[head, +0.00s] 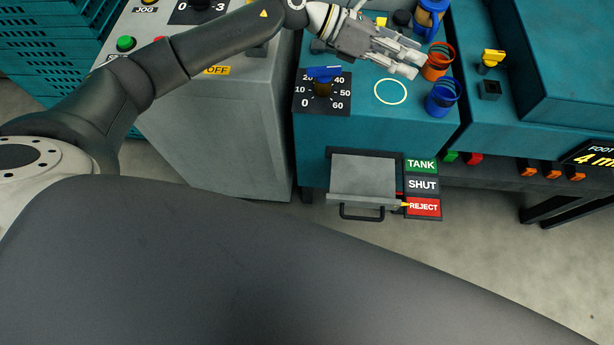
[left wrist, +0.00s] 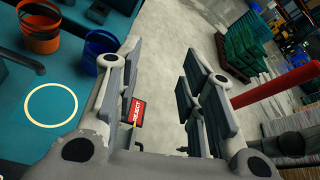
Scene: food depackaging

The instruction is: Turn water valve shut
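No part is labelled as a water valve, and I cannot tell which one it is. A blue-handled knob (head: 323,72) stands on a black dial plate marked 0 to 60. A yellow handle (head: 493,55) stands on the teal machine at the right. A TANK, SHUT and REJECT label stack (head: 422,186) is on the front, with a small yellow pointer at REJECT. The REJECT label shows in the left wrist view (left wrist: 137,111). My left gripper (head: 417,63) is open and empty, above the teal top by the cups. My right gripper is not in view.
An orange cup (head: 437,63) and a blue cup (head: 442,97) stand close to my left gripper. A pale ring (head: 390,91) marks the teal top. A grey tray (head: 362,178) with a black handle projects from the front. Bare floor lies in front.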

